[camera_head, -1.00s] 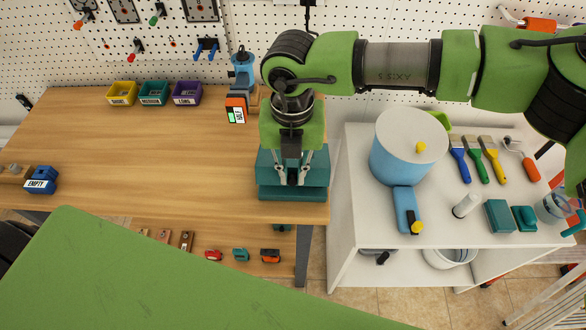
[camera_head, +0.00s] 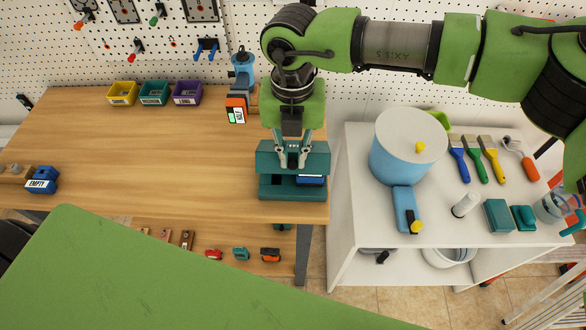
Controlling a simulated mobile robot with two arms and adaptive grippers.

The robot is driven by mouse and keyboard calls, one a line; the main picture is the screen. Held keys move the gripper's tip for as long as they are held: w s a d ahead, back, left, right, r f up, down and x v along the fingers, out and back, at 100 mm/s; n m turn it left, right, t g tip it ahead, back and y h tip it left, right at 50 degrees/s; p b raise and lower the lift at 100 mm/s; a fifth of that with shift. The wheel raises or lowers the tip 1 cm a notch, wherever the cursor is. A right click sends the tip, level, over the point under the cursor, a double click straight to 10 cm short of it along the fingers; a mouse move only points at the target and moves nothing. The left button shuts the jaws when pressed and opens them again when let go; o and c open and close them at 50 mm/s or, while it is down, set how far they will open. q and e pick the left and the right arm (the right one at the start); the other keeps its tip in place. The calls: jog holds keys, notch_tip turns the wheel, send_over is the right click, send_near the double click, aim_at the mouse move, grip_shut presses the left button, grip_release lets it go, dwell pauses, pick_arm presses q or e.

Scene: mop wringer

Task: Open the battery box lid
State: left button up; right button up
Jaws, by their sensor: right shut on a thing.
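The teal battery box (camera_head: 275,194) stands at the right front edge of the wooden workbench. Its teal lid (camera_head: 318,158) is raised above the box, tilted up toward the back. My right gripper (camera_head: 293,164) points down from above and is shut on the lid, at its middle. Under the lid, a blue block (camera_head: 311,180) shows in the right part of the box. The left part looks dark, and its inside is mostly hidden. My left gripper is not in view.
A blue drill-like tool (camera_head: 243,70) and an orange-and-black charger (camera_head: 236,110) stand behind the box. A blue block marked EMPTY (camera_head: 41,180) lies at the far left. The bench middle is clear. A white cart (camera_head: 350,215) with a blue bucket (camera_head: 395,160) stands right.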

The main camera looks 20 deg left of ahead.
jog(key=shift+w+r, duration=0.2)
jog(key=shift+w, duration=0.05)
jog(key=shift+w+a+r, duration=0.2)
jog(key=shift+w+r, duration=0.15)
jog(key=shift+w, duration=0.15)
jog(key=shift+w+a+r, duration=0.15)
jog(key=shift+w+r, duration=0.15)
jog(key=shift+w, duration=0.2)
jog(key=shift+w+a+r, duration=0.2)
jog(key=shift+w+r, duration=0.05)
jog(key=shift+w, duration=0.35)
jog(key=shift+w+a+r, duration=0.15)
jog(key=shift+w+r, duration=0.05)
jog(key=shift+w, duration=0.55)
jog(key=shift+w+a+r, duration=0.1)
jog(key=shift+w, duration=0.1)
jog(key=shift+w+a, duration=0.25)
jog(key=shift+w, duration=0.7)
jog(key=shift+r, duration=0.1)
